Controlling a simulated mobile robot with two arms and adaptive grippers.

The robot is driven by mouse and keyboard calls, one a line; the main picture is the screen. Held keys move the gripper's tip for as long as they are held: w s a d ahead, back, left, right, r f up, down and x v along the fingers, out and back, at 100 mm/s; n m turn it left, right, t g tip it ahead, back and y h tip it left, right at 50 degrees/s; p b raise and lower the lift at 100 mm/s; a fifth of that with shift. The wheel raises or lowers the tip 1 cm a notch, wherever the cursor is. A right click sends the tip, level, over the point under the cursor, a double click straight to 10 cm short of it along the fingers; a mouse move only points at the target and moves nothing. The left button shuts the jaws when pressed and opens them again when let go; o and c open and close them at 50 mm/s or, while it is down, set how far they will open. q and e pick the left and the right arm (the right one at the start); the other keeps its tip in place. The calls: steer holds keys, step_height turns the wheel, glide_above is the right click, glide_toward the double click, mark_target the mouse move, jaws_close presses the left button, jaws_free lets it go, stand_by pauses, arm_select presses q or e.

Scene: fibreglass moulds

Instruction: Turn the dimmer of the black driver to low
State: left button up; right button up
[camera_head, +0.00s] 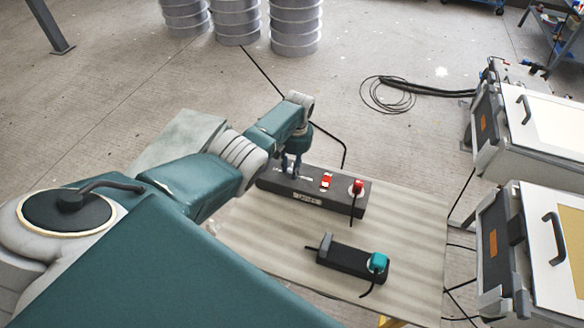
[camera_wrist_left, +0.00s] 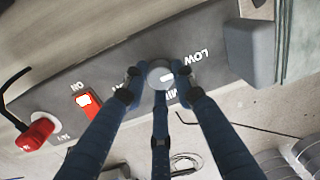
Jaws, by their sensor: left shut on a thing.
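The black driver (camera_head: 338,190) is a long dark box on the table, with a red rocker switch (camera_head: 326,180) and a red plug (camera_head: 357,187). In the left wrist view its dimmer is a round silver knob (camera_wrist_left: 159,74) with a white mark on its right side. The word LOW is printed to the upper right of the knob; other labels are partly hidden by my fingers. My left gripper (camera_head: 290,170) reaches down onto the driver's left end, shut around the knob. It also shows in the left wrist view (camera_wrist_left: 157,78). My right gripper is not in view.
A smaller black box (camera_head: 345,258) with a teal plug (camera_head: 377,262) lies nearer on the table (camera_head: 420,225). Two white-lidded cases (camera_head: 540,120) stand at the right. Coiled cable (camera_head: 390,95) and grey drums (camera_head: 237,20) are on the floor behind.

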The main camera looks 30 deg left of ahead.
arm_select(q)
steer(key=shift+d+n, duration=0.2)
steer(key=shift+n, duration=0.2)
steer(key=o, duration=1.2)
steer(key=shift+w, duration=0.1)
steer(key=shift+c, duration=0.2)
steer(key=shift+r, duration=0.25)
step_height(320, 180, up, 12)
steer(key=shift+w+d+f, duration=0.15)
steer(key=shift+d+f, duration=0.1)
steer(key=shift+d, duration=0.05)
steer(key=shift+f, duration=0.1)
